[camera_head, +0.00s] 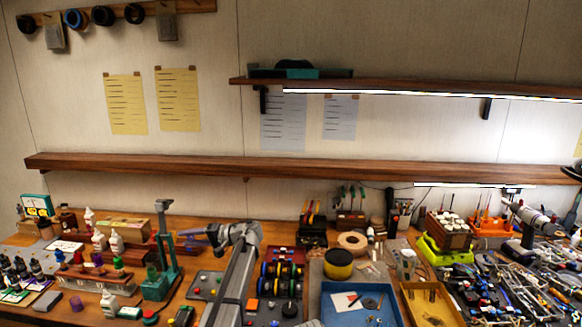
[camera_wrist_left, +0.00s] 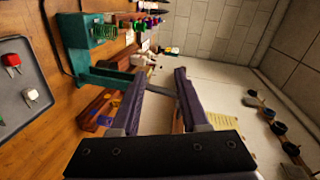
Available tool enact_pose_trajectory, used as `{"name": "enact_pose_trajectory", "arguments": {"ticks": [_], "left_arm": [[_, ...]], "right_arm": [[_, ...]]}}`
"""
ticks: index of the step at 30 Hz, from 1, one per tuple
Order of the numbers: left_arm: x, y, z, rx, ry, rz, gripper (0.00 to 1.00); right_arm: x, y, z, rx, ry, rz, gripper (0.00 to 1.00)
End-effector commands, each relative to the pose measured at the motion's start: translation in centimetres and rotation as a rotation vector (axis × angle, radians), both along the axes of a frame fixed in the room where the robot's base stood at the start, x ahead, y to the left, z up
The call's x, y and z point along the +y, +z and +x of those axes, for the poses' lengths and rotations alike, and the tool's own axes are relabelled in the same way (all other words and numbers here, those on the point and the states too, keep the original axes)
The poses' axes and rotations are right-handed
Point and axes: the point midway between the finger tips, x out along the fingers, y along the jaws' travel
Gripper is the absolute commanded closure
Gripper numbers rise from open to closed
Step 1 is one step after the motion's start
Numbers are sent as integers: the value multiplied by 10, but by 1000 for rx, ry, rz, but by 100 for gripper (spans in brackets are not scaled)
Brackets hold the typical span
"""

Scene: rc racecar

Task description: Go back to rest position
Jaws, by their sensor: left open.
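My left gripper (camera_head: 194,238) is above the left half of the workbench in the head view, with its grey arm rising from the bottom edge. Its purple fingers point left, near the top of a green stand (camera_head: 167,262). In the left wrist view the gripper (camera_wrist_left: 157,84) is open, with its two fingers wide apart and nothing held between them. The green stand (camera_wrist_left: 92,45) shows beyond the fingers there; I cannot tell whether they touch it. My right gripper is not in view.
The wooden workbench is crowded. White bottles (camera_head: 116,241) stand left of the stand. A grey tray (camera_head: 205,286) and a case of colored spools (camera_head: 283,277) lie near my arm. A blue tray (camera_head: 335,312) is right of it. A wooden shelf (camera_head: 200,167) runs along the wall above.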

Motion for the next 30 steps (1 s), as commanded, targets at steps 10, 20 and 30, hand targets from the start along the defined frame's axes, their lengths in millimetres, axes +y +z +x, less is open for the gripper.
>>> {"name": "enact_pose_trajectory", "arguments": {"ticks": [10,20,30], "left_arm": [[-63,-65,-95,80,-62,-306,55],[-183,-150,-269,276,-193,-832,55],[-264,-177,-390,439,-294,-1183,55]], "right_arm": [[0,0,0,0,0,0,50],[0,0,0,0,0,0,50],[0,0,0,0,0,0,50]]}}
